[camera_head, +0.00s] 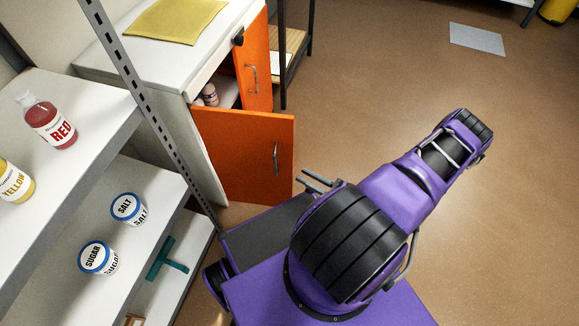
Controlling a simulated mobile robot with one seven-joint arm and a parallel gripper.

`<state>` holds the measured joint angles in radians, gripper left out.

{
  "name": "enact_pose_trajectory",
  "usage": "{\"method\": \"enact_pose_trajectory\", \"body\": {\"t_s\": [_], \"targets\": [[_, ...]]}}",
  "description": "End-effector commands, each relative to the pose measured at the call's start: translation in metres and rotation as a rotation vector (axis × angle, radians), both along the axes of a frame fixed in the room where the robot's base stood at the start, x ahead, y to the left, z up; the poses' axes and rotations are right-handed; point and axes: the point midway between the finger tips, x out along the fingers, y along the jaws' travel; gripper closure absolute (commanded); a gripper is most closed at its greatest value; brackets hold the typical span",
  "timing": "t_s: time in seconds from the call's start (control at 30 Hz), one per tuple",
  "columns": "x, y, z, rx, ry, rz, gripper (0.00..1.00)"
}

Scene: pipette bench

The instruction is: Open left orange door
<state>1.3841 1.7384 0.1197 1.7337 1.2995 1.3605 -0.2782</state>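The left orange door (240,158) of the white cabinet (176,72) stands swung out from the cabinet front, with a wide gap behind it. Its grey bar handle (276,158) is near the door's right edge. The other orange door (258,58) is behind it, with its own handle (251,76); I cannot tell whether it is fully shut. Two grey prongs that look like my gripper's fingers (301,176) show to the right of the left door, below its handle. They are apart with nothing visible between them. The rest of my gripper is hidden behind my purple arm.
A small bottle (210,94) stands inside the cabinet. A yellow cloth (176,19) lies on top. At the left, a shelf rack (98,103) holds bottles and jars, its metal post close to the cabinet. The brown floor (380,80) at the right is mostly clear.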

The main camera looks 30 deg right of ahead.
Motion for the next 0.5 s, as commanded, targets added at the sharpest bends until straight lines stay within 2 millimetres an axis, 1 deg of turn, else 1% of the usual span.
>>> {"method": "enact_pose_trajectory", "body": {"t_s": [0.03,0.2,0.33,0.5], "targets": [[-0.010,-0.007,-0.001,-0.002,0.000,-0.002,0.73],[-0.035,-0.019,0.000,-0.001,0.000,-0.001,0.73],[-0.045,-0.024,0.000,0.000,-0.001,0.000,0.73],[-0.049,-0.026,0.000,0.000,0.000,0.001,0.73]]}}
